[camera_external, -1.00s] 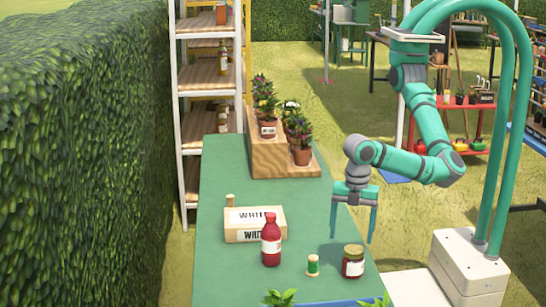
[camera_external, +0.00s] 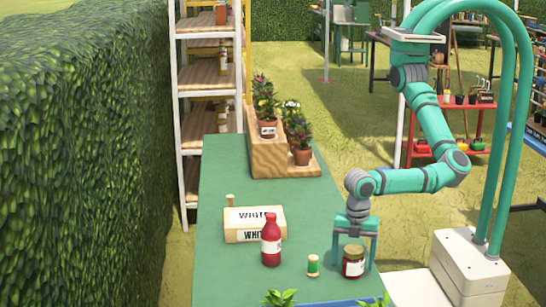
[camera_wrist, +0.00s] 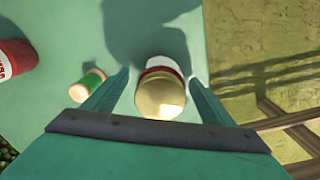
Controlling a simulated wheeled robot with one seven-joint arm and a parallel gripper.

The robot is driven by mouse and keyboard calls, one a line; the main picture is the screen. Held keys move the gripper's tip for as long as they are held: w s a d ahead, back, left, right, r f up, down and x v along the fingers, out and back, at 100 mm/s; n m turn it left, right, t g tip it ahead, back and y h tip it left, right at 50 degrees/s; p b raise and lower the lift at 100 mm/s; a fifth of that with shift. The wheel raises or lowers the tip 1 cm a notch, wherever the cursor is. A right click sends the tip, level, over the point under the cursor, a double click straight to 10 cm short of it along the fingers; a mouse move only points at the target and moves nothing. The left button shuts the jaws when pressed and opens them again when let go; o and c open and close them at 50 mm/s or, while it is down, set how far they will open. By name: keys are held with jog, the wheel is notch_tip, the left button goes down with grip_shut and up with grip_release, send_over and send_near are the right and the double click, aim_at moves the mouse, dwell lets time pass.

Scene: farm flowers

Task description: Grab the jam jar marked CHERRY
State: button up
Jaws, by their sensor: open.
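The jam jar (camera_external: 353,262), dark red with a gold lid and a white label, stands upright near the right edge of the green table; the label's writing is too small to read. In the wrist view the jar (camera_wrist: 160,95) shows its gold lid between my fingers. My gripper (camera_external: 354,267) is open and points down, with one finger on each side of the jar. In the wrist view my gripper (camera_wrist: 160,85) has gaps between its fingers and the jar.
A green spool (camera_external: 313,265) stands just left of the jar. A red bottle (camera_external: 271,242) and a white-labelled box (camera_external: 254,225) are farther left. A blue-edged tray (camera_external: 340,303) with plants is at the front. The green table (camera_external: 225,180) is clear toward the back left.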

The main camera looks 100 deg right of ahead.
jog(key=shift+f, duration=0.3)
jog(key=shift+c, duration=0.6)
jog(key=c, duration=1.4)
jog(key=shift+r, duration=0.1)
